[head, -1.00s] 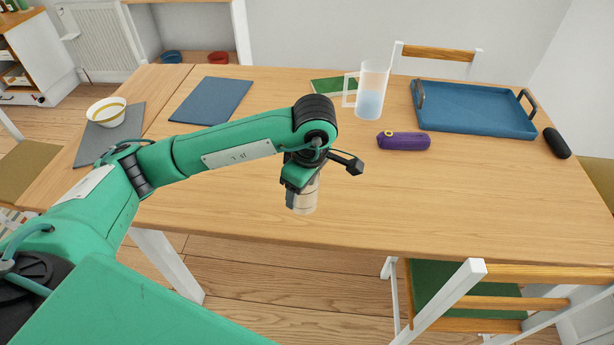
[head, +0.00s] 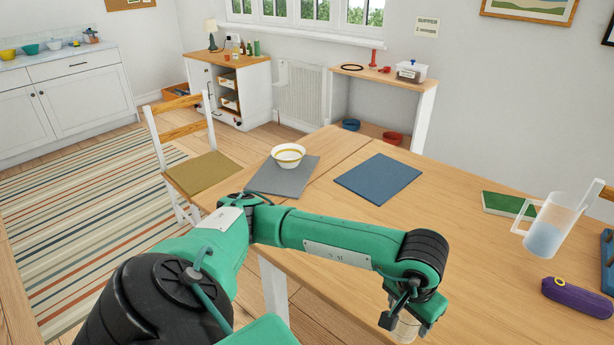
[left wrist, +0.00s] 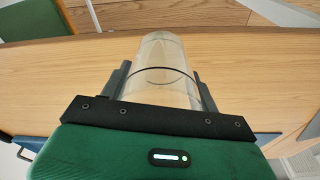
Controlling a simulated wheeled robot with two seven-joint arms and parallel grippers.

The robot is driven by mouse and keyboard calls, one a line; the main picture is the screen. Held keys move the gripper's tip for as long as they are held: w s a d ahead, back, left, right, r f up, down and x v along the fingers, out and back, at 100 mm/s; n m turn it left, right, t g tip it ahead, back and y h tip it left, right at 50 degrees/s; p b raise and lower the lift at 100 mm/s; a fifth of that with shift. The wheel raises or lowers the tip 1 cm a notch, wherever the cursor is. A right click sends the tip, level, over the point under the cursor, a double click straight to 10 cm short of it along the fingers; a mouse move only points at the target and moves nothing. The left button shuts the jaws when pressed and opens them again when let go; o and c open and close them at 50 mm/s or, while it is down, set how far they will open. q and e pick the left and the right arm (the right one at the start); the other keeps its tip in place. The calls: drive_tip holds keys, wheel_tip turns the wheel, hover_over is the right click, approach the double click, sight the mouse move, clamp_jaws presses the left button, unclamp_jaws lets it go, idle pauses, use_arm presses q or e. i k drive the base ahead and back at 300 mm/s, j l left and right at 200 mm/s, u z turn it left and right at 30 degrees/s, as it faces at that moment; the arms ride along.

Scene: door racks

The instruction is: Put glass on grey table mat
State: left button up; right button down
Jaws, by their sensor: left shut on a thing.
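The clear glass (left wrist: 160,70) is between the two fingers of my left gripper (left wrist: 162,88) in the left wrist view, and the gripper is shut on it. In the head view the left gripper (head: 408,312) is at the lower right, over the table's near side, with part of the glass (head: 405,328) showing below it. The grey table mat (head: 284,180) lies at the table's left end, left of and beyond the gripper. A white bowl with a yellow band (head: 288,155) stands on the mat's far part. My right gripper is out of view.
A blue mat (head: 378,179) lies right of the grey one. A pitcher (head: 548,228), a green book (head: 508,204) and a purple case (head: 578,297) are on the right. A chair (head: 195,160) stands at the table's left end. Bare wood lies between the gripper and the mats.

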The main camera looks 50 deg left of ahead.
sight(275, 184)
drive_tip(key=j+u, duration=0.1)
drive_tip(key=u, duration=0.25)
drive_tip(key=i+j+u, duration=0.1)
drive_tip(key=u, duration=0.25)
drive_tip(key=i+j+u, duration=0.1)
drive_tip(key=u, duration=0.25)
drive_tip(key=i+j, duration=0.35)
drive_tip(key=i, duration=0.2)
drive_tip(key=i+j, duration=0.35)
drive_tip(key=i, duration=0.15)
